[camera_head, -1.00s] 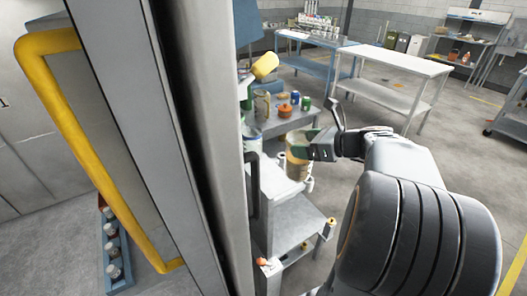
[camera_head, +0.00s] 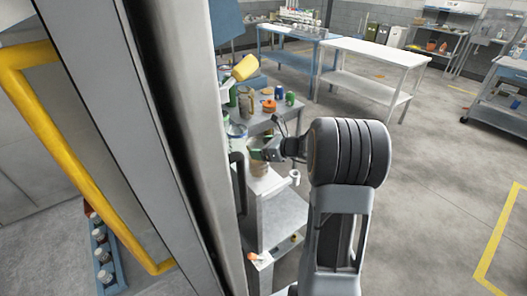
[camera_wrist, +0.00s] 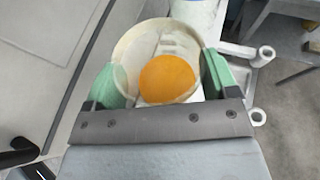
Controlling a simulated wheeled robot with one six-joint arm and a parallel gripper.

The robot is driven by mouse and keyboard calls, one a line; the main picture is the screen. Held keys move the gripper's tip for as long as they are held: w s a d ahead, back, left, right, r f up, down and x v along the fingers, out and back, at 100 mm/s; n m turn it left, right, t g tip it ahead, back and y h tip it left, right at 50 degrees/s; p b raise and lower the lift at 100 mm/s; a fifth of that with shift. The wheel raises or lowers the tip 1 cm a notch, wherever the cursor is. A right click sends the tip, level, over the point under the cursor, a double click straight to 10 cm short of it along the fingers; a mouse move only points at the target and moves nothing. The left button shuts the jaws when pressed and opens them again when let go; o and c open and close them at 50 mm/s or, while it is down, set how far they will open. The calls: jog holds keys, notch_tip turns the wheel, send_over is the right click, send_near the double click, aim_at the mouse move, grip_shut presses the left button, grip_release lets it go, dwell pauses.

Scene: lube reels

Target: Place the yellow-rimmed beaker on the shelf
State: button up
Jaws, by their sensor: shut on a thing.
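My gripper (camera_head: 268,150) is shut on a beaker (camera_head: 259,168) near the middle of the head view. In the wrist view, the green fingers of my gripper (camera_wrist: 160,78) press on opposite sides of the beaker (camera_wrist: 128,48). Its rim is pale yellow, and a round orange patch shows inside its mouth. A grey shelf unit (camera_head: 283,208) stands below and around the beaker in the head view. The beaker's base is partly hidden, so I cannot tell whether it touches a surface.
A grey table (camera_head: 258,122) behind the gripper holds several jars and an orange pot (camera_head: 268,105). A tall grey panel with a yellow handle (camera_head: 85,180) blocks the left. A white table (camera_head: 375,48) stands farther back. Open floor lies to the right.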

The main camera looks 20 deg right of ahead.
jog(key=shift+f, duration=0.9)
jog(key=shift+f, duration=0.2)
jog(key=o, duration=1.4)
jog(key=shift+r, duration=0.2)
jog(key=b+v, duration=0.2)
jog(key=v, duration=1)
jog(key=shift+s, duration=0.15)
